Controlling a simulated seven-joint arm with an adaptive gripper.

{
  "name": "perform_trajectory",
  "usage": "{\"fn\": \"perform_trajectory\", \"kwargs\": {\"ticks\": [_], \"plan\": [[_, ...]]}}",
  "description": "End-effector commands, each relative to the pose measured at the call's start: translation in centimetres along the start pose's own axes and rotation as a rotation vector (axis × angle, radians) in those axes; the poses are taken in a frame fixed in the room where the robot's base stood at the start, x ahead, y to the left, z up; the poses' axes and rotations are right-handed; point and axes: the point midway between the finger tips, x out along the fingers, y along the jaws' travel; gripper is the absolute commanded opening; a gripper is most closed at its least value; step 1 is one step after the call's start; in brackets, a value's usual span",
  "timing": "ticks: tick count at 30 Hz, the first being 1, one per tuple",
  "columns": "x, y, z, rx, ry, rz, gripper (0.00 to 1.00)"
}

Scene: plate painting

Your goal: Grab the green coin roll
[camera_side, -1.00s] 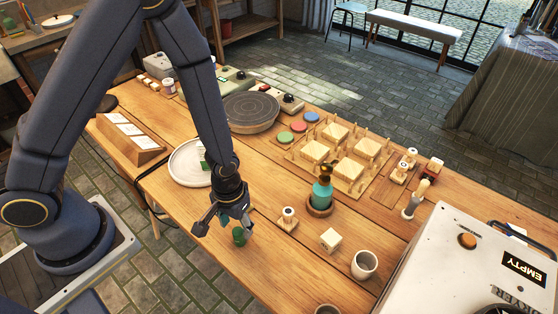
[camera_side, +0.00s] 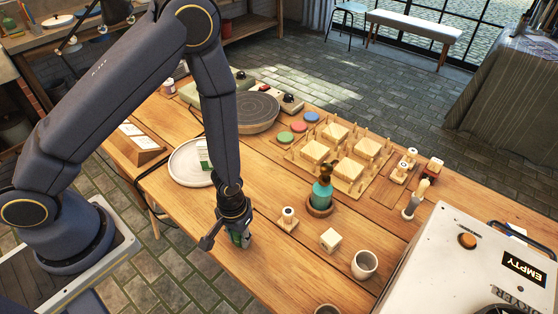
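The green coin roll (camera_side: 237,239), a small dark green cylinder, stands on the wooden table near its front edge. My gripper (camera_side: 228,242) is pointed down over it, with its fingers low around the roll. One finger stands out to the left, apart from the roll. The other finger is at the roll's right side, and I cannot tell whether it touches. The gripper looks open. The gripper body hides the top of the roll.
A white plate (camera_side: 180,166) with a green-and-white item lies behind my arm.

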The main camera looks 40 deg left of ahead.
Motion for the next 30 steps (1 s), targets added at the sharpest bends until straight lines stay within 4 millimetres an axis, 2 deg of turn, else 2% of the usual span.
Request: {"fn": "perform_trajectory", "kwargs": {"ticks": [1,6,20,26,30], "plan": [[0.0,0.0,0.0,0.000,0.000,0.000,0.18],[0.0,0.0,0.0,0.000,0.000,0.000,0.01],[-0.5,0.1,-0.1,0.000,0.002,0.002,0.00],[-3.1,0.1,-0.1,0.000,0.005,0.003,0.00],[-6.1,0.1,-0.2,0.002,0.007,0.005,0.00]]}}
